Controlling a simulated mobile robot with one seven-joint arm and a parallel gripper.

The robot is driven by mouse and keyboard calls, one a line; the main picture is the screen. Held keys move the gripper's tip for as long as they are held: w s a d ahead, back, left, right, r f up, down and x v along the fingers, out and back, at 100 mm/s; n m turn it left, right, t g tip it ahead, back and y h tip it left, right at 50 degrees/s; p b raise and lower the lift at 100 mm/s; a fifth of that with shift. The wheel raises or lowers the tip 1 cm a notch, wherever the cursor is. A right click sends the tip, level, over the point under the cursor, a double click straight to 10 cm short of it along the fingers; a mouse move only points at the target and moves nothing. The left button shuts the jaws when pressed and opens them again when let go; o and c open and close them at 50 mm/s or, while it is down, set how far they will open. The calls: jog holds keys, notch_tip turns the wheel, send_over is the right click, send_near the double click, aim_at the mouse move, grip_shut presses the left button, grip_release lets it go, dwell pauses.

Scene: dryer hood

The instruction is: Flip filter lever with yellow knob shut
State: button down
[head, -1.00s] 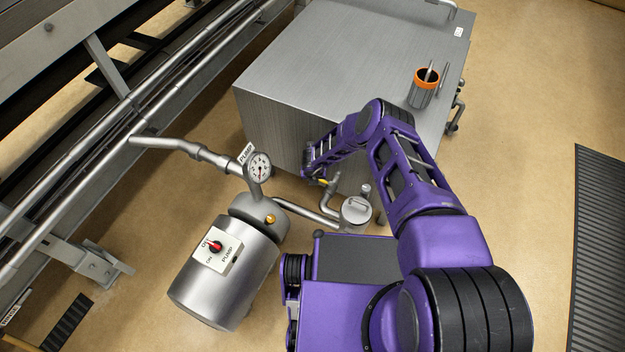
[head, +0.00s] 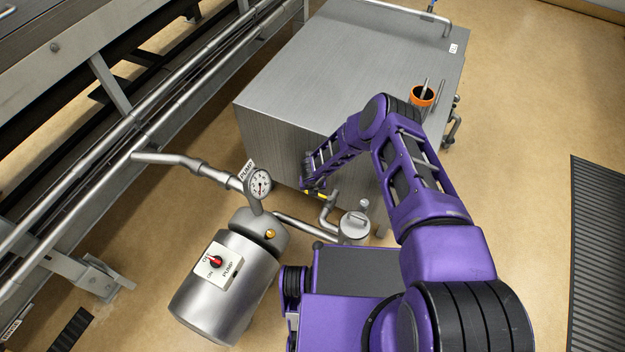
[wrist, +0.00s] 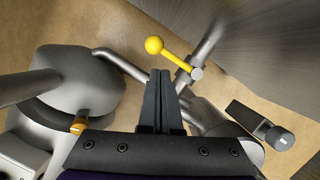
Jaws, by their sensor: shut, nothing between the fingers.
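The filter lever (wrist: 176,59) is a thin yellow rod with a round yellow knob (wrist: 154,45) at its end. In the wrist view it slants up and left from a grey pivot on a pipe. In the head view only a small yellow piece of the lever (head: 333,194) shows beside my gripper. My gripper (wrist: 161,72) is shut and empty. In the wrist view its dark fingertips appear just below the knob and left of the pivot; I cannot tell whether they touch the lever. In the head view my arm partly hides the fingertips.
A steel pump (head: 228,285) with a gauge (head: 259,184) stands left of the lever. A lidded filter canister (head: 354,228) stands in front. The large metal tank (head: 285,130) rises close behind. Open floor lies to the right, with a dark grating (head: 598,255).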

jog(key=p+v, duration=0.2)
jog(key=v, duration=1)
jog(key=shift+s, duration=0.1)
